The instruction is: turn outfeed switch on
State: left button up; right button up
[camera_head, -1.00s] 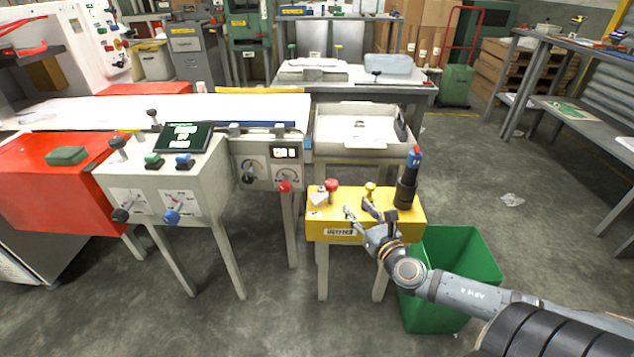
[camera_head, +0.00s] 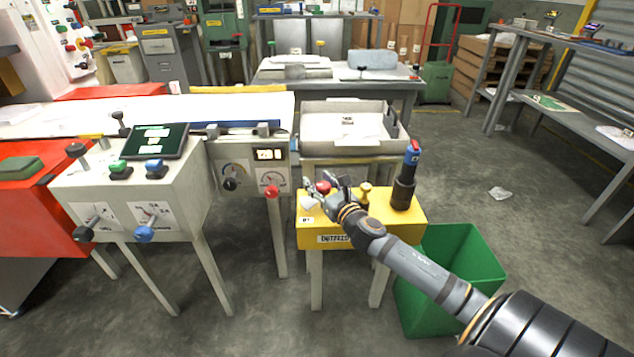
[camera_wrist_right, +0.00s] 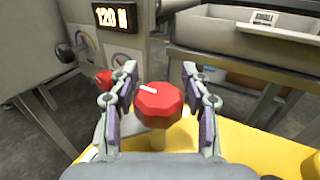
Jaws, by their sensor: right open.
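The yellow outfeed box (camera_head: 310,229) stands on legs in front of the tray. On its top is a red knob (camera_head: 323,187) with a white mark, which also shows in the right wrist view (camera_wrist_right: 159,105). My right gripper (camera_head: 320,187) is open at the box's top. In the right wrist view its fingers (camera_wrist_right: 158,88) stand apart on either side of the red knob, with gaps visible. A brass-coloured knob (camera_head: 365,189) and a dark post with a blue and red top (camera_head: 406,176) are to the right. My left gripper is not in view.
A grey control box (camera_head: 135,185) with levers stands at left. Beside it a dial panel (camera_head: 250,172) carries a lit display and a red button (camera_head: 272,191). A grey tray (camera_head: 352,149) is behind the yellow box. A green bin (camera_head: 465,258) stands below my right arm.

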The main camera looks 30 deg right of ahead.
jog(key=shift+w, duration=0.6)
jog(key=c, duration=0.9)
grip_shut()
jog(key=shift+f, duration=0.15)
